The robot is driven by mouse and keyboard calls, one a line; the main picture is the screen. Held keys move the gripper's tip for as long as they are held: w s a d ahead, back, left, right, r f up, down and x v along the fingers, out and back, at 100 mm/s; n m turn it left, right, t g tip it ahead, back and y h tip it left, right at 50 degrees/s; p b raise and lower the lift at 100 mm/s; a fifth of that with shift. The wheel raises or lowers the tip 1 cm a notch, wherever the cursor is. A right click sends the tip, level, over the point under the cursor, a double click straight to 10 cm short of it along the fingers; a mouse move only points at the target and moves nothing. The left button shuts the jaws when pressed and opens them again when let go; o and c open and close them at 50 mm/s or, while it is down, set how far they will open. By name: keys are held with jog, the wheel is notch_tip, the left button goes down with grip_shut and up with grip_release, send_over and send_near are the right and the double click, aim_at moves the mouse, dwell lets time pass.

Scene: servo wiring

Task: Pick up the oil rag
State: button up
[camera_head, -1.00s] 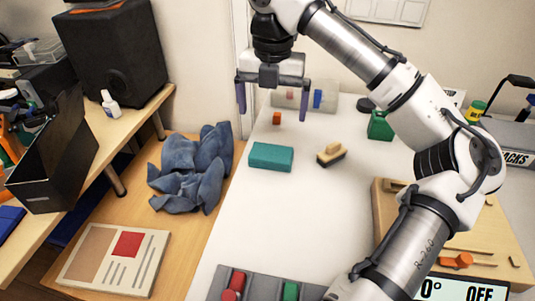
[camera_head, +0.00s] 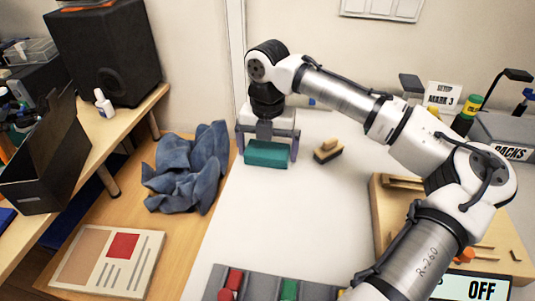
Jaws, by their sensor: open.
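A teal, flat, folded-looking block (camera_head: 266,156) lies on the white bench top (camera_head: 250,205), and it may be the oil rag. My gripper (camera_head: 267,153) points down over it with its two fingers apart, one near each short end of the block. The fingers hide parts of the ends, and I cannot tell whether they touch it. A crumpled blue cloth (camera_head: 187,170) lies on the wooden surface to the left, apart from my gripper.
A wooden brush (camera_head: 328,151) lies right of the teal block. A grey tray (camera_head: 262,286) with red and green pieces is at the front. A wooden board (camera_head: 391,205) stands at the right. White bench between them is clear.

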aim_at(268, 149)
jog(key=c, duration=0.7)
notch_tip(268, 149, up, 20)
jog(key=p, duration=0.3)
